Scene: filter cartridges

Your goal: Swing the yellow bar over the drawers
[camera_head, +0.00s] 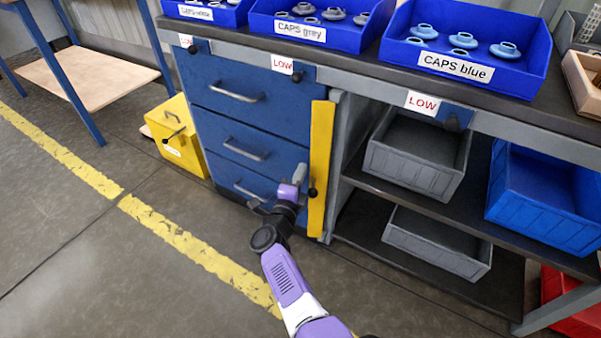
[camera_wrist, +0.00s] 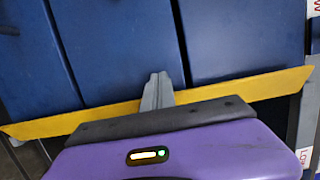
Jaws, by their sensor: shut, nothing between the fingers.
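The yellow bar (camera_head: 320,168) stands upright along the right edge of the blue drawer cabinet (camera_head: 215,85). In the wrist view the bar (camera_wrist: 265,88) runs across the picture behind my fingers, beside the blue drawer fronts (camera_wrist: 130,45). My gripper (camera_head: 300,172) is low by the cabinet, just left of the bar. In the wrist view my gripper's fingers (camera_wrist: 158,82) are shut and empty, with their tips reaching past the bar's edge toward the drawers. I cannot tell whether they touch the bar.
Drawer handles (camera_head: 236,93) stick out on the fronts, which look closed. A yellow box (camera_head: 176,135) stands left of the cabinet. Shelves with grey bins (camera_head: 415,160) and a blue bin (camera_head: 545,195) are at right. The floor in front is clear.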

